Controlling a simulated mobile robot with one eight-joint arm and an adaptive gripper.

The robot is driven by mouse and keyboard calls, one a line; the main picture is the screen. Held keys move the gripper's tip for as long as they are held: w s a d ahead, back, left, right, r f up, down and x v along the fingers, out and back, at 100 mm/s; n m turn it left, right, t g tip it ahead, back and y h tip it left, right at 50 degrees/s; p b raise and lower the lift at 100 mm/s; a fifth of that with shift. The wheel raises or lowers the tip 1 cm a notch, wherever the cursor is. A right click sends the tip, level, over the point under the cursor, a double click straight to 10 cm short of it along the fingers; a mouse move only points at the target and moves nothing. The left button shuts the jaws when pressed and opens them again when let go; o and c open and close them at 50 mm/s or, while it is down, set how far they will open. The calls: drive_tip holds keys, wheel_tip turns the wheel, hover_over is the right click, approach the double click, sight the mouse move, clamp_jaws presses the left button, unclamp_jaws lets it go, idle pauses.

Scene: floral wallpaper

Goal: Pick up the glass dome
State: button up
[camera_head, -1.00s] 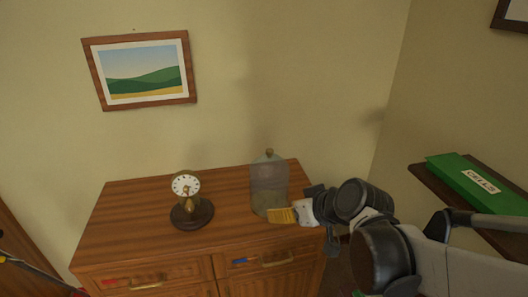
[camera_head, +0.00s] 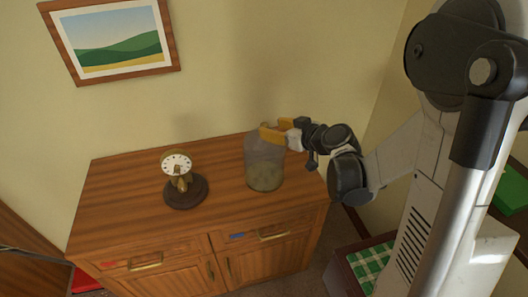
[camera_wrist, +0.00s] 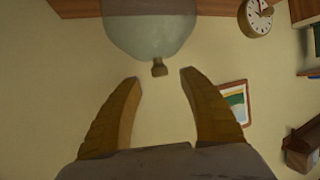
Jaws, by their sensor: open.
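The glass dome (camera_head: 264,170) stands upright on the right part of the wooden cabinet top (camera_head: 120,205). It is clear, with a small brown knob on top. My gripper (camera_head: 268,134) is at the height of the dome's upper end, and its yellow finger overlaps the dome's top in the head view. In the wrist view the dome (camera_wrist: 150,30) appears upside down, its knob (camera_wrist: 159,68) just beyond and roughly between the two open fingertips (camera_wrist: 160,76). The fingers hold nothing.
A clock on a round dark base (camera_head: 185,190) stands on the cabinet left of the dome. A framed landscape picture (camera_head: 112,42) hangs on the wall behind. A green checked cloth (camera_head: 368,268) lies in a box at the lower right.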

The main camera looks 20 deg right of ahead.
sight(267, 127)
drive_tip(key=b+x, duration=0.1)
drive_tip(key=x, duration=0.3)
drive_tip(key=shift+f, duration=0.15)
drive_tip(key=shift+w+a, duration=0.15)
drive_tip(key=shift+w, duration=0.2)
drive_tip(key=shift+s, duration=0.1)
clamp_jaws()
